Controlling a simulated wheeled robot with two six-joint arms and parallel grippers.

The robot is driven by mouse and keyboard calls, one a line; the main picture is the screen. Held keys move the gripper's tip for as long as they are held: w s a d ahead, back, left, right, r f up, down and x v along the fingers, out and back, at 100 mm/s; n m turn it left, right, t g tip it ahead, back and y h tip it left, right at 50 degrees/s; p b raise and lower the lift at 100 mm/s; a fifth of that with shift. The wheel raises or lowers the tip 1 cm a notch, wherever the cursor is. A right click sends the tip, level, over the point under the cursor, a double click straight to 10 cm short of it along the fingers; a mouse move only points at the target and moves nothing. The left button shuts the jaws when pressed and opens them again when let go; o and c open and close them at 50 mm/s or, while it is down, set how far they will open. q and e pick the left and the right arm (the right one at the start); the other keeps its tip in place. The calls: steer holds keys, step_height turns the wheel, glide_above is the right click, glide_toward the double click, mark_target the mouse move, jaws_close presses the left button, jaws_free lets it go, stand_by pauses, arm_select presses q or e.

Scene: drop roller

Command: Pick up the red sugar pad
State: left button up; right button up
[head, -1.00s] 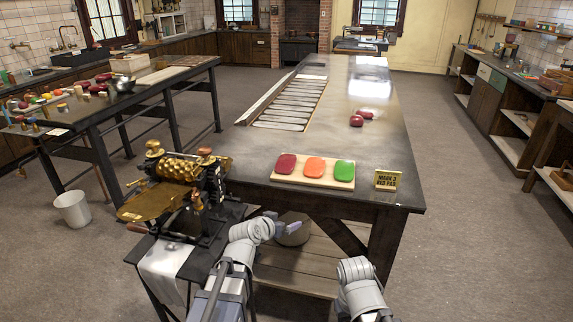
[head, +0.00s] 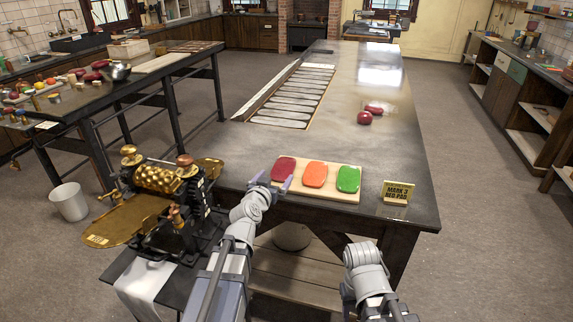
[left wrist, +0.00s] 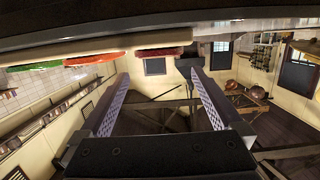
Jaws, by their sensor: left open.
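The red sugar pad (head: 283,167) lies on a pale wooden board (head: 322,193) near the table's front edge. It is the leftmost of three pads, beside an orange one (head: 314,174) and a green one (head: 348,179). My left gripper (head: 271,184) is open at the board's front left corner, just in front of the red pad. In the left wrist view the red pad (left wrist: 160,51) shows edge-on beyond the open, empty jaws (left wrist: 158,77). My right arm shows at the bottom of the head view, but its gripper is not visible.
A yellow sign (head: 398,192) stands right of the board. A brass roller machine (head: 165,190) stands left of my left arm.

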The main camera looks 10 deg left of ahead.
mark_target(283, 168)
arm_select(q)
steer(key=shift+w+f+b, duration=0.15)
steer(key=shift+w, duration=0.55)
steer(key=shift+w+f+b, duration=0.15)
steer(key=shift+w, duration=0.5)
steer(key=shift+w+f+b, duration=0.3)
steer(key=shift+w, duration=0.55)
steer(key=shift+w+f+b, duration=0.25)
steer(key=shift+w, duration=0.55)
steer(key=shift+w+f+b, duration=0.3)
steer(key=shift+w, duration=0.55)
steer(key=shift+s, duration=0.1)
steer(key=c, duration=1.2)
